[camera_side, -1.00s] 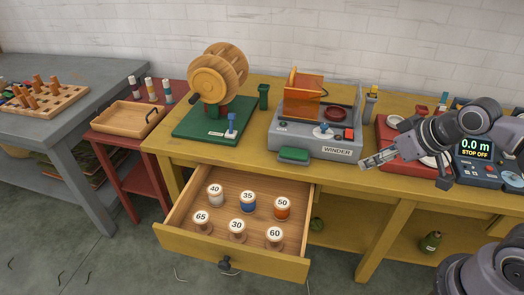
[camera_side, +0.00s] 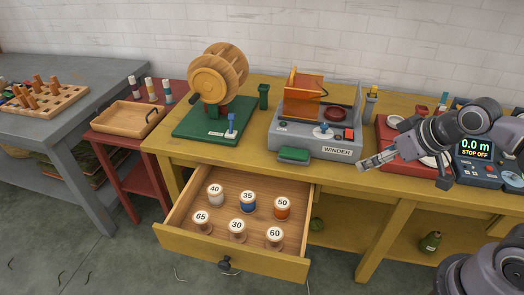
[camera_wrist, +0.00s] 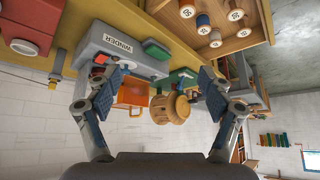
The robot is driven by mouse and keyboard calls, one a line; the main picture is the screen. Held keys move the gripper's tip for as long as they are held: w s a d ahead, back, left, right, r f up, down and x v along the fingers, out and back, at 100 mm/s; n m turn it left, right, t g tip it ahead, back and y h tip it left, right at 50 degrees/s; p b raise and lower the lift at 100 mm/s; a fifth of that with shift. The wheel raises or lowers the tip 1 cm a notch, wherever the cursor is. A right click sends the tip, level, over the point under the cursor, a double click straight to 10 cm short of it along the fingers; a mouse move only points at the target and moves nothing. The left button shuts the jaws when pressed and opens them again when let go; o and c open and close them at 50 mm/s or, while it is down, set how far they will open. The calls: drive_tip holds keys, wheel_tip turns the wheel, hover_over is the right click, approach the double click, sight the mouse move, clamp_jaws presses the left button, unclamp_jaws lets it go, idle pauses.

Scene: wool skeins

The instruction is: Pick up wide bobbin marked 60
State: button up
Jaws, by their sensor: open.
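The bobbin marked 60 (camera_side: 275,235) stands upright at the front right of the open drawer (camera_side: 187,239). Its top is a white disc and its body looks brown. It is not visible in the wrist view. My gripper (camera_side: 372,164) is open and empty, above the bench's front edge, right of the drawer and higher than it. In the wrist view my gripper (camera_wrist: 162,75) has its two fingers spread wide with nothing between them. Part of the drawer also shows at the top of that upside-down view, with several bobbins.
Bobbins marked 30 (camera_side: 237,229), 50 (camera_side: 282,206) and 35 (camera_side: 248,201) stand near 60, with 65 and 40 at left. The grey winder (camera_side: 315,140) stands behind the drawer. A red device (camera_side: 388,134) sits behind my gripper. Space above the drawer is clear.

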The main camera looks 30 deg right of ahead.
drive_tip(key=n+g+h, duration=0.1)
drive_tip(key=n+g, duration=0.6)
drive_tip(key=n, duration=1.1)
hover_over(274, 233)
drive_tip(key=a, duration=0.1)
drive_tip(key=f, duration=2.3)
drive_tip(key=shift+s+f, duration=0.1)
drive_tip(key=shift+s, duration=0.2)
drive_tip(key=shift+s+f, duration=0.1)
drive_tip(key=shift+f, duration=0.6)
drive_tip(key=f, duration=0.5)
drive_tip(key=shift+d, duration=0.25)
drive_tip(key=shift+w+d+f, duration=0.1)
drive_tip(key=shift+d+f, duration=0.05)
drive_tip(key=shift+f, duration=0.65)
drive_tip(key=shift+w+d+f, duration=0.1)
drive_tip(key=shift+w+f, duration=0.05)
drive_tip(key=shift+f, duration=0.7)
drive_tip(key=shift+w+d+f, duration=0.1)
drive_tip(key=shift+d+f, duration=0.05)
drive_tip(key=shift+f, duration=0.65)
